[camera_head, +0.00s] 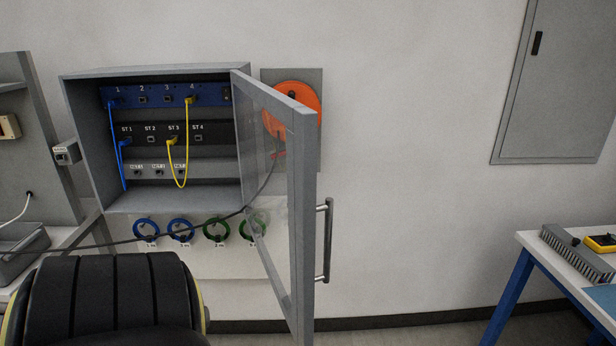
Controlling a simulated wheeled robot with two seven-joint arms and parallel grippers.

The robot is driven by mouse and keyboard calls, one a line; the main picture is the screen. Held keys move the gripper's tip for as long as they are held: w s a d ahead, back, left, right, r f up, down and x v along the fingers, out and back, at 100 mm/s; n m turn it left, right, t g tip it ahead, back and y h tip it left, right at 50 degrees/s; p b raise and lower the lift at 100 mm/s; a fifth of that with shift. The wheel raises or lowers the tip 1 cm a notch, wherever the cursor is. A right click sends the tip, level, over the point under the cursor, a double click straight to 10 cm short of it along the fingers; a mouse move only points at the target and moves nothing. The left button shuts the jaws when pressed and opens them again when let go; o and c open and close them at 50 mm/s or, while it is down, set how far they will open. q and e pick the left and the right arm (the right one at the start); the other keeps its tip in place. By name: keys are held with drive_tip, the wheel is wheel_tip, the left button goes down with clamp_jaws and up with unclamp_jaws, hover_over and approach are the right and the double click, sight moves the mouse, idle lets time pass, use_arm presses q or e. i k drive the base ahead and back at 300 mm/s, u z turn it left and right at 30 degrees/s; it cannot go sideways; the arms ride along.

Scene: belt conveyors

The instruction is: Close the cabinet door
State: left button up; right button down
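The grey wall cabinet (88,140) stands at the upper left, with blue and black port panels, a grey lower panel and blue and yellow cables inside. Its glass door (303,225) is hinged on the right side and stands wide open, jutting out from the wall. A metal bar handle (327,240) is on the door's outer face, facing right. A large black ribbed part with yellow edging at the lower left may be part of my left arm. Neither of my grippers shows in this view.
Behind the door an orange reel (300,95) hangs on a grey plate. Blue and green cable coils (180,229) hang below the cabinet, and a dark cable crosses there. A blue-legged table (530,245) stands at right.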

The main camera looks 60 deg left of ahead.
sight(300, 121)
drive_tip(key=i, duration=0.95)
drive_tip(key=u, duration=3.15)
drive_tip(key=i, duration=0.5)
drive_tip(key=z, duration=0.1)
